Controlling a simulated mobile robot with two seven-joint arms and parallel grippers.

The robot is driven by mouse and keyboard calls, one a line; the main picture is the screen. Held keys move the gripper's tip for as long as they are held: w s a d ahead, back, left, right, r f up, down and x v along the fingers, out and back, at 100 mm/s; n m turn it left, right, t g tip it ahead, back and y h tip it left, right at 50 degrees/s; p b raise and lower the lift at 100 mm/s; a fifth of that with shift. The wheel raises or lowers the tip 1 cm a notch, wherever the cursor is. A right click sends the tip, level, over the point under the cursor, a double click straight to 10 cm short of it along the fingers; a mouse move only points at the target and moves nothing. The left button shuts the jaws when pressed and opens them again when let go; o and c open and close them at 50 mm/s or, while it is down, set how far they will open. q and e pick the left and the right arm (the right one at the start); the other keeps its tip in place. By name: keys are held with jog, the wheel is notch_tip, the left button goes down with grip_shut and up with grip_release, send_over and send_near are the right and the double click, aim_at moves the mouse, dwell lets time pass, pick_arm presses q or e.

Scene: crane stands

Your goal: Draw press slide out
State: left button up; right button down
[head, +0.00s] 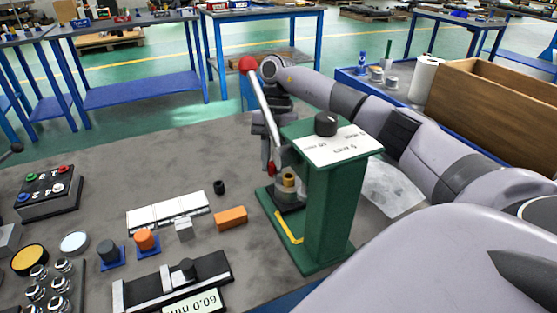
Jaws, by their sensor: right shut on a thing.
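The green press (328,215) stands upright on the grey table, with a black knob and a white label plate on top. Its pale lever (262,105) slants up to a red ball (248,63). Low in the press, a brass-coloured piece (288,181) sits on the dark press slide (290,200), above the green base with a yellow strip. My right gripper (268,166) reaches down at the far left side of the press, behind the lever. It is shut at a small red part by the slide; the exact contact is partly hidden. My left gripper is out of view.
An orange block (231,218), a white block row (167,212) and a small black cylinder (219,187) lie left of the press. A black gauge fixture (173,280) is in front. A wooden box (495,105) stands at the right. Bare table lies behind the blocks.

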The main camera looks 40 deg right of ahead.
jog(key=shift+w+d+r, duration=0.15)
jog(key=shift+w+d, duration=0.1)
jog(key=shift+w, duration=0.3)
jog(key=c, duration=1)
grip_release()
jog(key=shift+w, duration=0.15)
jog(key=shift+o, duration=0.2)
jog(key=p+v, duration=0.1)
jog(key=v, duration=0.6)
jog(key=shift+p, duration=0.4)
